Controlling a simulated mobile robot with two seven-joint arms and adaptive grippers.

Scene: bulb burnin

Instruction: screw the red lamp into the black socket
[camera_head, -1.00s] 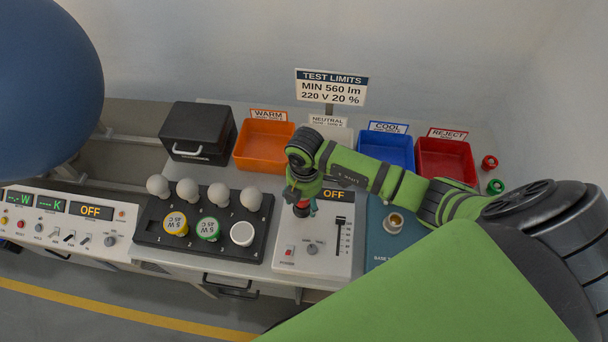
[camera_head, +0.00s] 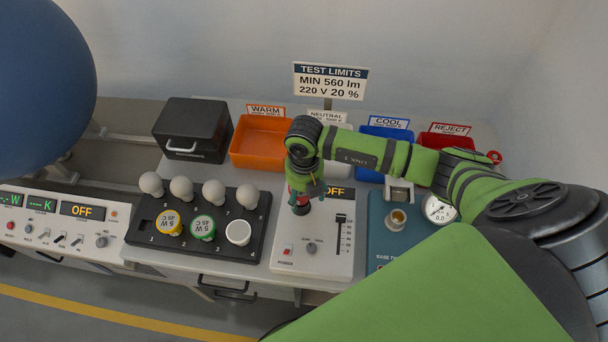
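The red lamp (camera_head: 292,196) shows only as a small patch of red under my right gripper, directly over the black socket (camera_head: 301,209) on the white panel. Most of the lamp is hidden by the gripper, and I cannot tell how deep it sits in the socket. My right gripper (camera_head: 305,190) points down around the lamp. Its fingers are too small and covered to show whether they grip it. My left gripper is not in view.
A black rack (camera_head: 190,252) with several white bulbs and coloured caps stands left of the panel. An orange bin (camera_head: 258,155), blue bin (camera_head: 371,133) and red bin (camera_head: 437,142) stand behind. A teal base tester (camera_head: 380,250) with a dial lies right. A blue sphere (camera_head: 45,85) fills the upper left.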

